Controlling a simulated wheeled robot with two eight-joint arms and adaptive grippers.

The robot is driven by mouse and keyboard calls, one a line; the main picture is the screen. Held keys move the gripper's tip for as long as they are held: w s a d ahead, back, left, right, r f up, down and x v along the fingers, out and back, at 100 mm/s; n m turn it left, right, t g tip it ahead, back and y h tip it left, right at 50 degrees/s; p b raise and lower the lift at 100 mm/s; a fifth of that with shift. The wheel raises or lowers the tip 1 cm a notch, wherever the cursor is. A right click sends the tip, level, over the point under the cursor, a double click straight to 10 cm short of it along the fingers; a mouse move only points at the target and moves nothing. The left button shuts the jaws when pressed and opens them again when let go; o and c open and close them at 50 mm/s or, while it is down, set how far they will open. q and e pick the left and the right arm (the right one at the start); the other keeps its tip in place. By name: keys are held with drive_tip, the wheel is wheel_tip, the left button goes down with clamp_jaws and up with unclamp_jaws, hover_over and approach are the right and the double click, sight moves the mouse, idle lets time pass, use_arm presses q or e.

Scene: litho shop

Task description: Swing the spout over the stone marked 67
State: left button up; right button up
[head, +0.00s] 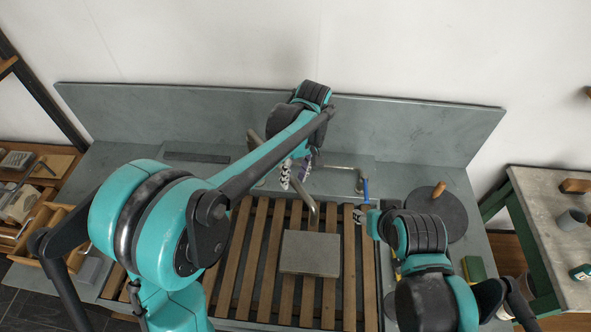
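The spout (312,210) is a thin metal pipe that slants down over the slatted rack, partly hidden by my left arm. Its lower end is just beyond the far edge of a grey stone slab (310,252). No number is readable on the slab. My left gripper (294,174) points down at the pipe, its two speckled fingers apart and close to either side of it; whether they press on it is unclear. My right gripper (363,214) is low at the rack's right edge, near a blue-handled tap (365,188), mostly hidden by its own arm.
The wooden slatted rack (248,265) fills the middle of a grey sink unit with a tall backsplash (410,130). A dark round disc with a wooden knob (437,215) lies right, near a green-yellow sponge (474,268). Side tables stand at both sides.

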use_arm(q)
wheel_tip(320, 180, up, 12)
drive_tip(key=w+d, duration=0.1)
drive_tip(key=shift+w+d+f, duration=0.2)
drive_tip(key=shift+d, duration=0.2)
drive_tip(key=s+a+f+m+t+b, duration=0.2)
drive_tip(key=s+a+f+b, duration=0.3)
drive_tip(key=f, duration=0.3)
drive_tip(key=s+a+f+m+t+h+b, duration=0.1)
drive_tip(key=s+a+f+m+t+b, duration=0.1)
drive_tip(key=s+a+f+b, duration=0.3)
drive_tip(key=s+a+f+m+t+b, duration=0.3)
drive_tip(key=s+a+f+t+b, duration=0.1)
drive_tip(key=a+f, duration=0.5)
wheel_tip(320, 180, down, 3)
drive_tip(key=s+b, duration=0.1)
drive_tip(key=b, duration=0.1)
drive_tip(key=shift+s+r+h+b, duration=0.2)
drive_tip(key=shift+h+b, duration=0.2)
